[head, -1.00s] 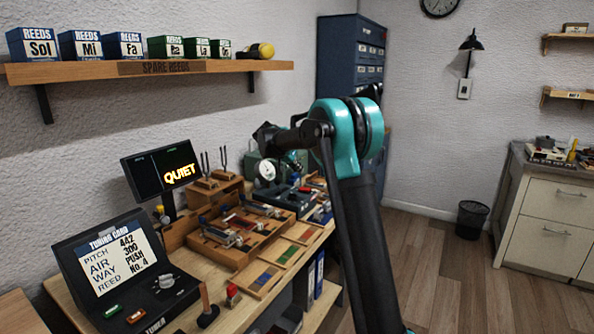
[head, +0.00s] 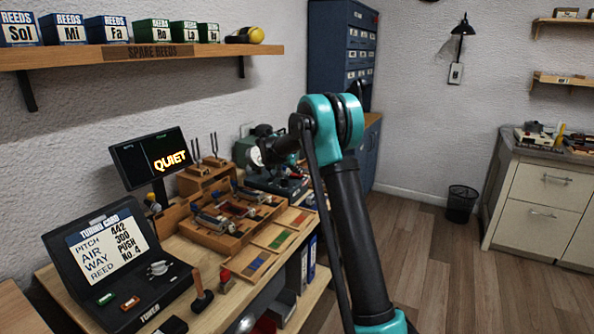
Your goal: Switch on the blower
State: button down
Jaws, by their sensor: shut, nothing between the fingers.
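A dark green machine (head: 262,130), which looks like the blower, stands at the far end of the workbench. My gripper (head: 269,151) is small and dark against the machine. It is shut and empty. I cannot tell whether it touches anything.
A wooden tray (head: 208,240) with reed parts lies mid-bench. A spare reeds shelf (head: 150,53) hangs above.

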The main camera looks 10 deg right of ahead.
jog(key=shift+f+y, duration=0.3)
jog(key=shift+w+a+r, duration=0.3)
jog(key=shift+w+a, duration=0.1)
jog(key=shift+a, duration=0.1)
dwell(0.5)
jog(key=r, duration=0.4)
jog(key=shift+s+d+r, duration=0.1)
jog(key=shift+s+r, duration=0.2)
jog(key=shift+s, duration=0.05)
jog(key=s+v, duration=0.1)
jog(key=v, duration=0.8)
jog(key=shift+d, duration=0.35)
jog(key=shift+s+f, duration=0.1)
